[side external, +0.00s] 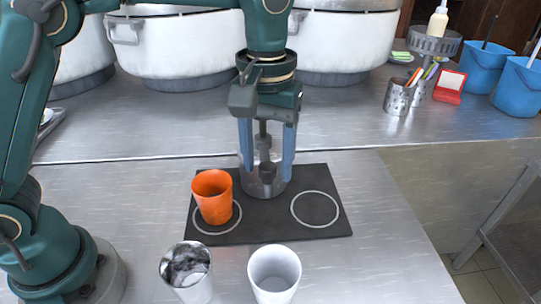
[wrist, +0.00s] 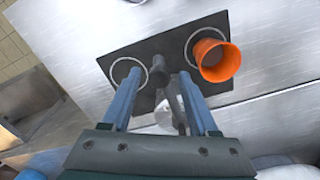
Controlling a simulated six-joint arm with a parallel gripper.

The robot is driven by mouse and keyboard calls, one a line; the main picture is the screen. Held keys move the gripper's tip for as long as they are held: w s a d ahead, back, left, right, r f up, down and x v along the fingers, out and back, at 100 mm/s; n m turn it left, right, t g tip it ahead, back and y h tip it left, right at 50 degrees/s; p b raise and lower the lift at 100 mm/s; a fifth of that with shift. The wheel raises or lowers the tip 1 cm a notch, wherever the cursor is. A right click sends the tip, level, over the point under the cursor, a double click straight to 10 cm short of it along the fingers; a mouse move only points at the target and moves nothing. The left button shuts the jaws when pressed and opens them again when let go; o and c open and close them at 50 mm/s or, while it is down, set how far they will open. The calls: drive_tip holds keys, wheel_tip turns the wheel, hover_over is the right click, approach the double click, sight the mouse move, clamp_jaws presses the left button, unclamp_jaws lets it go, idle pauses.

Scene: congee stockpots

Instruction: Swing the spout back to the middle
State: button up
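The dark spout (side external: 267,171) sits on a grey metal dispenser (side external: 252,187) at the back middle of a black mat (side external: 265,222). In the wrist view, the spout's round dark end (wrist: 158,76) shows between my two fingers, roughly midway between the mat's two white rings. My gripper (side external: 266,168) points down over the dispenser, its blue fingers wide apart on either side of the spout. It is open; I see no clear contact. The fingers show in the wrist view too (wrist: 158,85). An orange cup (side external: 213,197) stands on the left ring; the right ring (side external: 315,209) is empty.
A metal cup (side external: 188,268) and a white cup (side external: 274,272) stand in front of the mat. Large white stockpots (side external: 180,45) line the back. Utensil holders (side external: 398,97), a red box (side external: 450,85) and blue buckets (side external: 518,88) are at back right.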

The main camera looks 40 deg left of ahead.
drive_tip(key=shift+r, duration=0.1)
drive_tip(key=shift+r, duration=3.4)
drive_tip(key=shift+w+a+r, duration=0.1)
drive_tip(key=shift+a+r, duration=0.1)
drive_tip(key=shift+r, duration=0.05)
drive_tip(key=s+a+r+t, duration=0.3)
drive_tip(key=s+a+r, duration=0.2)
drive_tip(key=s+a, duration=0.3)
drive_tip(key=s+a+f+m+t, duration=0.2)
drive_tip(key=s+f+m, duration=0.2)
drive_tip(key=f, duration=0.7)
drive_tip(key=shift+s+a+t, duration=0.2)
drive_tip(key=shift+s+t, duration=0.1)
drive_tip(key=shift+s, duration=0.4)
